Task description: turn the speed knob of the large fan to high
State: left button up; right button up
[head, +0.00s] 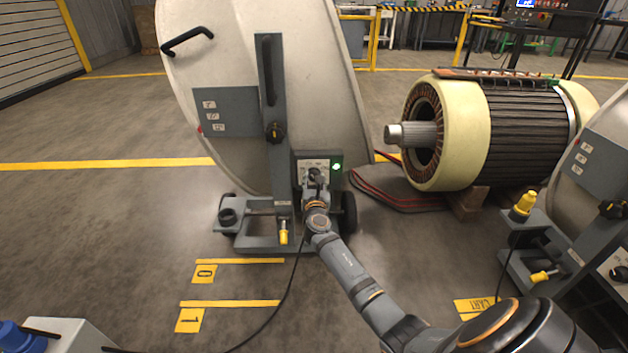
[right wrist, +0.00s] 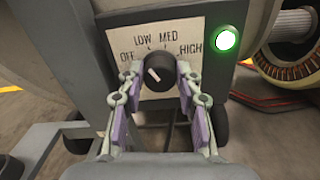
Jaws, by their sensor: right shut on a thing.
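The large fan (head: 330,60) is a pale drum on a grey wheeled stand. Its control box (head: 328,158) carries a lit green lamp (head: 336,167). In the right wrist view, a pale plate (right wrist: 185,45) reads OFF, LOW, MED and HIGH around the black speed knob (right wrist: 155,62). A white mark on the knob slants to the upper left; which setting it marks I cannot tell exactly. My right gripper (right wrist: 156,76) is shut on the knob, one finger on each side. It also shows in the head view (head: 316,186), partly hiding the knob. My left gripper is not in view.
A large motor stator (head: 450,135) lies to the right, with red cables on the floor. Another similar drum unit (head: 600,165) stands at the right edge. A black cable runs along the floor near yellow markings 0 and 1.

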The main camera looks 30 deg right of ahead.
jog(key=m+b, duration=0.2)
jog(key=m, duration=0.4)
jog(key=m+b, duration=0.2)
jog(key=m, duration=0.4)
jog(key=m+b, duration=0.2)
jog(key=m, duration=0.4)
jog(key=shift+d+f, duration=0.1)
jog(key=shift+f, duration=0.2)
dwell(0.3)
jog(key=o, duration=1.2)
jog(key=shift+r, duration=0.1)
jog(key=shift+c, duration=0.2)
jog(key=shift+s, duration=0.1)
jog(key=v, duration=1.2)
